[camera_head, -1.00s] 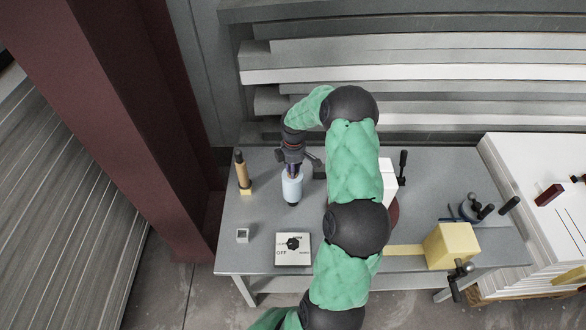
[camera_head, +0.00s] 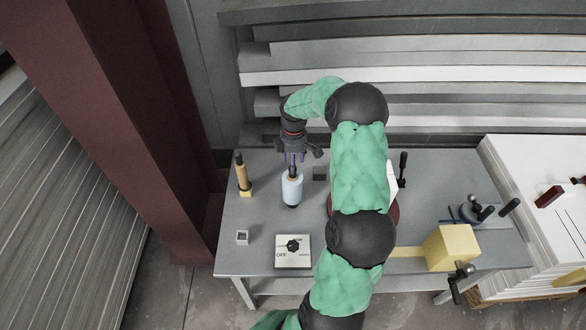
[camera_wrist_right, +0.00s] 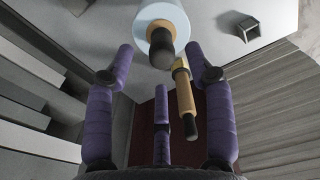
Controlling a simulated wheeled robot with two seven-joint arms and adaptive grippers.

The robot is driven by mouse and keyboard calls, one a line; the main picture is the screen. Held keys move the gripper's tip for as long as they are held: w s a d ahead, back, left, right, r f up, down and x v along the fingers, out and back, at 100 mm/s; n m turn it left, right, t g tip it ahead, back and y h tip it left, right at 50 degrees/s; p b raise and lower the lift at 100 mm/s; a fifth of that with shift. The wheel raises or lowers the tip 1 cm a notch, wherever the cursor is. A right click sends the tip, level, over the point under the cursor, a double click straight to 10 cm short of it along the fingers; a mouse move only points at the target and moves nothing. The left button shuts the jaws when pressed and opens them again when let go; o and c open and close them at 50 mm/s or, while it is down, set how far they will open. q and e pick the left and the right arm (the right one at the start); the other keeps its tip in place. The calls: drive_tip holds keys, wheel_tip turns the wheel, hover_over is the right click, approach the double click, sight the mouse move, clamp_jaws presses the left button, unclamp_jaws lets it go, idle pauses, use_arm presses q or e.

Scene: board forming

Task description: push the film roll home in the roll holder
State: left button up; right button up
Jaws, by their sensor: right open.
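The light-blue film roll (camera_head: 292,189) is on the grey table, with a dark core end pointing toward my right gripper. My right gripper (camera_head: 293,157) is just behind the roll's core end. In the right wrist view its purple fingers (camera_wrist_right: 160,58) are spread and empty, with the core end between and beyond their tips. My left gripper is not in view.
A small grey open box (camera_head: 242,237) and a dial plate (camera_head: 293,251) are in front. A yellow block (camera_head: 450,246) is at right.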

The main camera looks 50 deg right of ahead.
wheel_tip(320, 180, up, 6)
drive_tip(key=shift+r, duration=0.1)
idle(0.8)
